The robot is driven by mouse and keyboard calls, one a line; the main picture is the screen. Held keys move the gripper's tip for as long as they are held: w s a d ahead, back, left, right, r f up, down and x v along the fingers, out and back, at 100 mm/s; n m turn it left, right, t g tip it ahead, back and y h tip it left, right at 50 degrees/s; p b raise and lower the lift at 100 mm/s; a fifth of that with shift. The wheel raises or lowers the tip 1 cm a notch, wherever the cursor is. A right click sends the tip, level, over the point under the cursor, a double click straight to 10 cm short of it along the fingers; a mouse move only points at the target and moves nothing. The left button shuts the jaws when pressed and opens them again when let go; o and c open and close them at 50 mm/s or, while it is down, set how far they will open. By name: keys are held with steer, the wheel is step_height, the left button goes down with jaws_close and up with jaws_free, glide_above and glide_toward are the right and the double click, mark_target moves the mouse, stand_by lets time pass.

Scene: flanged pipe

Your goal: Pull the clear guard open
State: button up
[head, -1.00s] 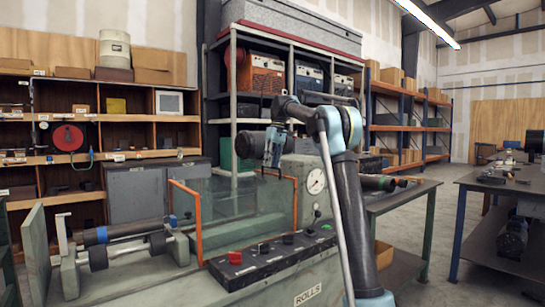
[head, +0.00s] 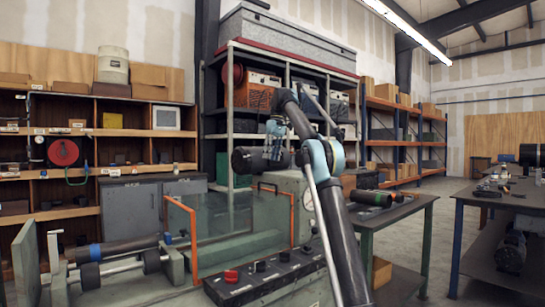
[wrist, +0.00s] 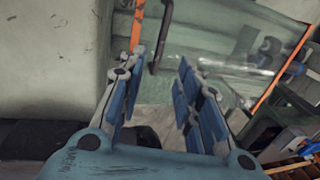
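The clear guard (head: 240,228) is a see-through panel with orange edges on the green-grey machine, left of the gauge in the head view. It also shows in the wrist view (wrist: 235,45), with an orange edge at right. A dark bar handle (wrist: 158,40) runs near the orange strip at left. My gripper (head: 274,152) is above the guard's right part in the head view. In the wrist view my gripper (wrist: 160,75) is open, its blue-padded fingers spread. The handle shows between and beyond the fingertips; contact cannot be told. Its lower end is near the gap.
A black control box (head: 265,275) with red and black knobs lies in front of the guard. Dark rollers (head: 122,262) are at left. A side table (head: 395,210) with dark cylinders stands at right. Open floor lies between it and the far-right bench (head: 510,205).

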steer(key=shift+d+r, duration=0.1)
steer(key=shift+r, duration=0.2)
steer(key=shift+d, duration=0.1)
stand_by(0.3)
steer(key=s+d+f+m+t, duration=0.1)
steer(key=s+d+f, duration=0.35)
steer(key=s, duration=0.35)
steer(key=s+d+f+m, duration=0.2)
steer(key=s+d+f, duration=0.1)
steer(key=s+d, duration=0.4)
steer(key=s+d+f+m+t, duration=0.1)
steer(key=s+d+f, duration=0.25)
steer(key=s, duration=0.55)
steer(key=s+d+f+m, duration=0.1)
steer(key=s+d+f, duration=0.1)
steer(key=s+f, duration=0.7)
steer(key=s+d+f+m+t+h, duration=0.1)
steer(key=s+d+f, duration=0.2)
steer(key=s+f, duration=0.7)
steer(key=s+d+f+m, duration=0.2)
steer(key=s+f, duration=0.7)
steer(key=f, duration=0.8)
steer(key=shift+s+d+t+h, duration=0.2)
steer(key=shift+d+t+h, duration=0.1)
steer(key=shift+d, duration=0.3)
